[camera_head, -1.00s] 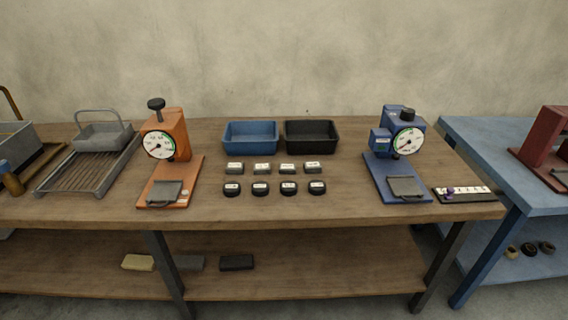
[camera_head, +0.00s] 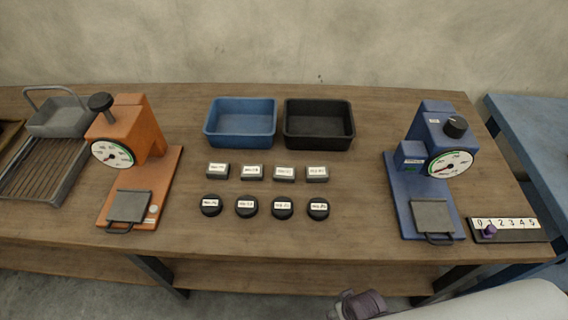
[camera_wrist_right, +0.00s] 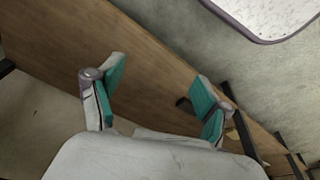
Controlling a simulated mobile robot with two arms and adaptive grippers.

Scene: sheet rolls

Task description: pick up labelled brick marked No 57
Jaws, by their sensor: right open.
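Several grey rectangular bricks with white labels stand in a row in the middle of the table in the head view, from the leftmost brick (camera_head: 218,171) to the rightmost brick (camera_head: 317,174). The label writing is too small to read, so I cannot tell which is No 57. My right gripper (camera_wrist_right: 160,82) is open and empty in the right wrist view, its teal pads apart, with a plain wooden surface beyond them. No brick shows in that view. Part of my right arm shows at the lower right of the head view. My left gripper is not in view.
Black round labelled pieces (camera_head: 246,207) lie in front of the bricks. A blue bin (camera_head: 241,143) and a black bin (camera_head: 318,143) stand behind. An orange press (camera_head: 167,165) is left, a blue press (camera_head: 402,215) right, beside a numbered strip (camera_head: 515,237).

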